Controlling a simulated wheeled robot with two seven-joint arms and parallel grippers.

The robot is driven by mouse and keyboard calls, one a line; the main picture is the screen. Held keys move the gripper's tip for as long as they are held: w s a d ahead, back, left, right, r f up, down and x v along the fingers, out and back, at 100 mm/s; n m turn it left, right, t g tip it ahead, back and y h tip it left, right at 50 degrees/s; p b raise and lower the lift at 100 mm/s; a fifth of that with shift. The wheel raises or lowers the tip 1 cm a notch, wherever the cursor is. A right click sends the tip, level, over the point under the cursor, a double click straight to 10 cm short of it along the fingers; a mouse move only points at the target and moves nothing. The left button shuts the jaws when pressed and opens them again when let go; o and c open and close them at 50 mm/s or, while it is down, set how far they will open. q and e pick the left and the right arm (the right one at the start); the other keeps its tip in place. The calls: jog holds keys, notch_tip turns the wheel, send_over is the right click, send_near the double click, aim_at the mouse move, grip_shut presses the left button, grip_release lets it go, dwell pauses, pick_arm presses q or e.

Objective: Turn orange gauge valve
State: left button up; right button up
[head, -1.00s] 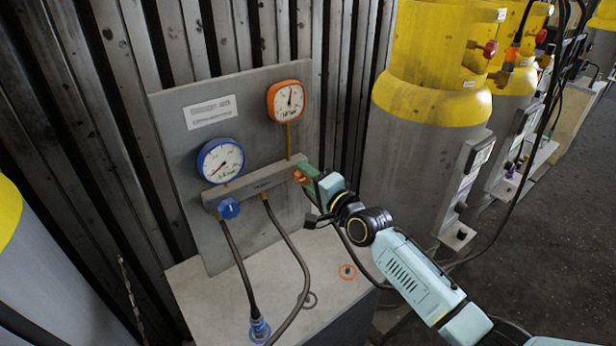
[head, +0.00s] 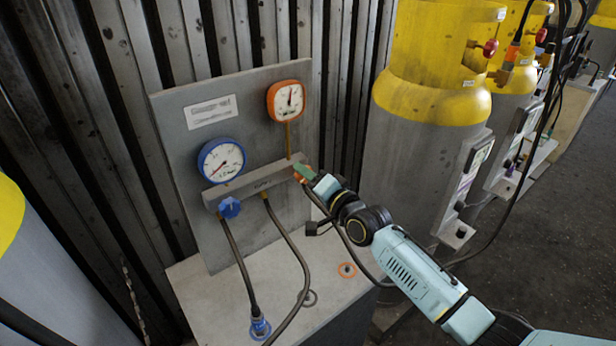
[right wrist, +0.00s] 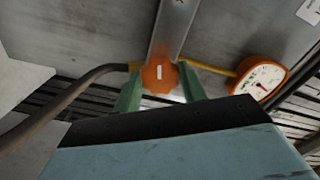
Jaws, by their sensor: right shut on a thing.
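The orange valve knob (right wrist: 159,77) sits at the end of the grey manifold bar (head: 250,184). In the right wrist view it lies between the two green fingers of my right gripper (right wrist: 160,92), and its white mark stands about upright in the picture. In the head view the right gripper (head: 303,173) is at the bar's right end, shut on the knob and hiding most of it. The orange gauge (head: 286,101) is above the knob; it also shows in the right wrist view (right wrist: 262,80). My left gripper is not in view.
A blue gauge (head: 221,160) and blue knob (head: 229,208) are at the bar's left end. Dark hoses (head: 287,240) run down to the pale bench top (head: 215,290). A grey and yellow cylinder (head: 420,130) stands close on the right.

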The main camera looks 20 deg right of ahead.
jog(key=o, duration=1)
jog(key=shift+c, duration=0.2)
jog(key=shift+s, duration=0.1)
jog(key=v, duration=1.3)
jog(key=shift+p, duration=0.35)
jog(key=shift+s, duration=0.1)
